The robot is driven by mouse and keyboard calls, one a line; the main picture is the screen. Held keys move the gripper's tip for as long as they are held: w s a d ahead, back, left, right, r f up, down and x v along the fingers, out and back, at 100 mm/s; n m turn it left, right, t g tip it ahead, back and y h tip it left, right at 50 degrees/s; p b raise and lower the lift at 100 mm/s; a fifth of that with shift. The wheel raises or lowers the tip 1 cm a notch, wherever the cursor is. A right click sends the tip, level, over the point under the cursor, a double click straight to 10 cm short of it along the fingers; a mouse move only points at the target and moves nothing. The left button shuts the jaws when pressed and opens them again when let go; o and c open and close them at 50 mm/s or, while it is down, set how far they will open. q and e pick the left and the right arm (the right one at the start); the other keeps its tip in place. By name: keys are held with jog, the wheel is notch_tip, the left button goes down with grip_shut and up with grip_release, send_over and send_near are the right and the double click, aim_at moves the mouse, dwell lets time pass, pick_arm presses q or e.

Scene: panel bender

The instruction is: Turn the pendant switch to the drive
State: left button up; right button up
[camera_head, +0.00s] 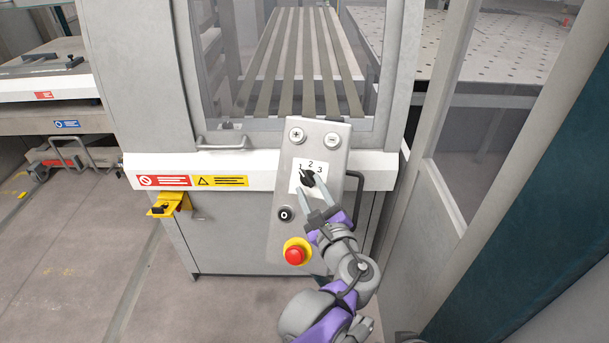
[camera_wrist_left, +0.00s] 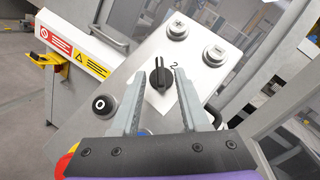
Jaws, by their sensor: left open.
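The pendant (camera_head: 264,222) is a tall grey panel on the machine's front. Its black pendant switch (camera_head: 308,179) sits on a white label marked 1, 2, 3, and its pointer appears turned up-left toward the 1. My left gripper (camera_head: 312,187) is open at the switch, coming from below right. In the left wrist view the switch (camera_wrist_left: 160,76) shows between the two fingertips, with a gap on each side. I see no clear contact. The 2 shows beside the knob there, while the 1 cannot be made out. My right gripper is out of view.
Plus (camera_head: 297,136) and minus (camera_head: 332,141) buttons lie above the switch. A dark handle (camera_head: 358,190) stands right of the pendant. Floor at left is open.

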aim_at(306, 178)
pick_arm(q)
jog(key=x, duration=0.5)
jog(key=shift+s, duration=0.1)
grip_shut()
